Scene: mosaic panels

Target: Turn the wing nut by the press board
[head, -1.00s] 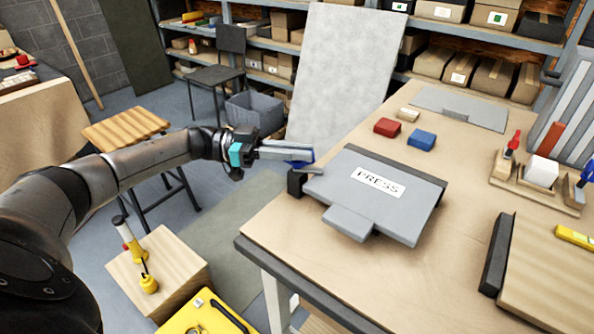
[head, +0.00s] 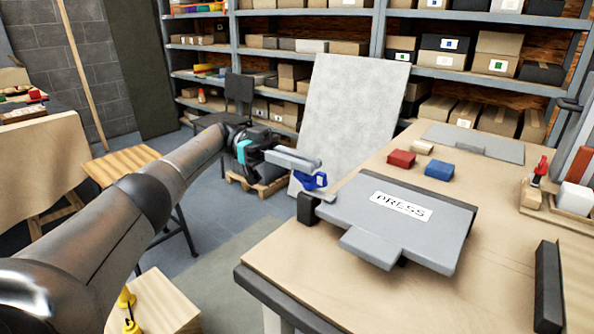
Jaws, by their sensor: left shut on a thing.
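The grey press board (head: 408,212) with a white "PRESS" label lies on the wooden table, close to its left edge. A dark block (head: 308,208) stands at the board's left corner. A blue wing nut (head: 314,181) sits just above this block, beside the board. My left gripper (head: 312,171) reaches in from the left and is shut on the blue wing nut. Its fingers partly hide the nut. My right gripper is not in view.
Red (head: 401,159) and blue (head: 439,170) blocks and a small cream block (head: 422,147) lie behind the board. A grey plate (head: 474,142) lies at the table's back. A pale panel (head: 350,120) leans behind the table.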

